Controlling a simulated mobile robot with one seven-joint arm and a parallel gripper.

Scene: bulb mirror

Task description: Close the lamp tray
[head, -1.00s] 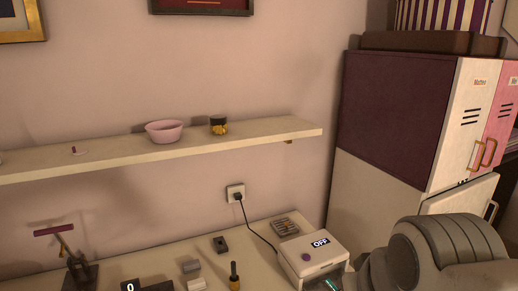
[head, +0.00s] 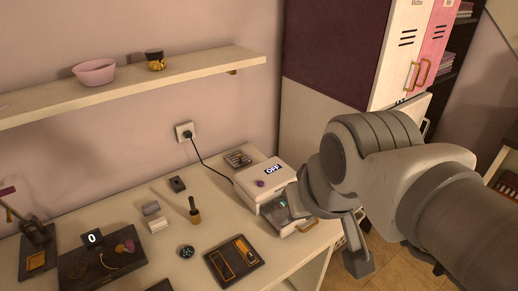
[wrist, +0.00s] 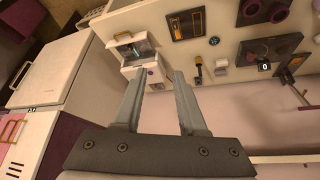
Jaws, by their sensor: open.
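The lamp box is white, with an OFF display and a purple knob (head: 260,183). It stands at the table's right end. Its lamp tray (head: 307,225) is pulled out at the front, with a dark inside and a small teal piece in it. My arm hides part of the tray in the head view. The tray also shows in the wrist view (wrist: 124,37), with its brass handle, beyond my fingertips. My gripper (head: 330,228) is beside the tray's front, open and empty. In the wrist view my fingers (wrist: 158,75) stand apart with nothing between them.
A black cord runs from the box to a wall socket (head: 185,131). A dark flat tray (head: 221,270), a brush-like tool (head: 194,212) and small blocks lie left of the box. A cabinet (head: 325,50) stands behind. Open floor (head: 385,262) lies right of the table.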

